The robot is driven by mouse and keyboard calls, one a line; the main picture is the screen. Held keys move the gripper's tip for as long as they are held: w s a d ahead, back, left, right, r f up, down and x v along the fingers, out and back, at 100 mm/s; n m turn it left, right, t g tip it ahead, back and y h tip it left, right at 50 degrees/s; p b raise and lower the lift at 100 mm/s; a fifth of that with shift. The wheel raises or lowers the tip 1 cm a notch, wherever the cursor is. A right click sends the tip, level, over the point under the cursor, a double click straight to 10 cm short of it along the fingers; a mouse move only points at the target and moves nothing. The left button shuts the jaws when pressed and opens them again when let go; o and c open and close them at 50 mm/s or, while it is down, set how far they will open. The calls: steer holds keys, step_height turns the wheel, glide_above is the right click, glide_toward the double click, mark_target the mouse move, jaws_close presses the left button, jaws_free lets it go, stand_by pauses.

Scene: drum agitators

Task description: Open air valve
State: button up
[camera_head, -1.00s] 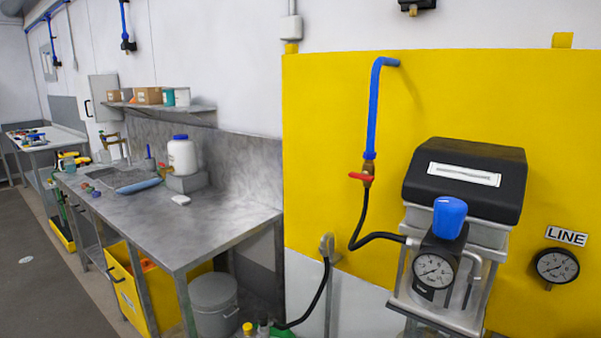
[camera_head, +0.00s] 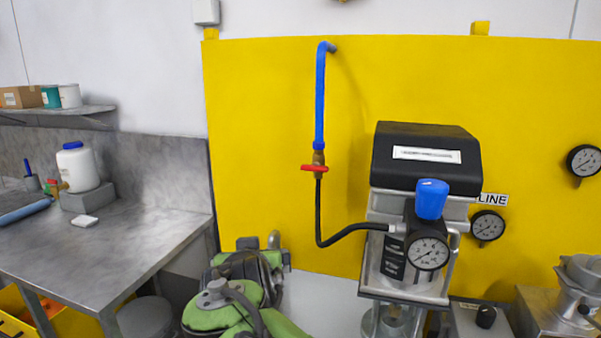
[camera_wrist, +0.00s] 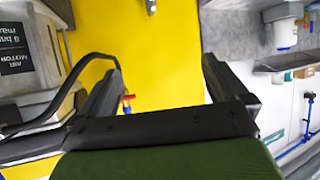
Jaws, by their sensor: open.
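The air valve's red handle (camera_head: 314,168) lies level, crosswise on a brass valve body (camera_head: 318,157) in the head view. A blue pipe (camera_head: 320,95) comes down into the brass from above and a black hose (camera_head: 319,215) leaves below. In the wrist view the small red handle (camera_wrist: 127,98) shows beside the left finger, some way beyond it. My gripper (camera_wrist: 161,75) is open and empty, its dark fingers apart in front of the yellow panel. My green and grey arm shows low in the head view; the fingertips cannot be made out there.
The black-topped air unit (camera_head: 427,158) with blue knob (camera_head: 432,198) and gauge (camera_head: 428,252) stands right of the valve. A steel bench (camera_head: 110,235) is at the left. The yellow panel (camera_head: 260,130) around the handle is clear.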

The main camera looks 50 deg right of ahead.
mark_target(313, 169)
steer(key=w+d+r+m+g+h, duration=0.2)
steer(key=d+r+m+h, duration=0.45)
steer(key=d, duration=0.75)
steer(key=shift+n+h, duration=0.75)
steer(key=shift+n, duration=0.1)
steer(key=p+x, duration=0.1)
steer(key=x, duration=0.4)
steer(key=p+x, duration=0.1)
steer(key=x, duration=0.3)
steer(key=r+x, duration=0.1)
steer(key=x, duration=0.4)
steer(key=shift+w+d+p, duration=0.25)
steer(key=shift+w+p, duration=0.05)
steer(key=shift+p, duration=0.1)
steer(key=shift+c, duration=0.5)
steer(key=c, duration=0.9)
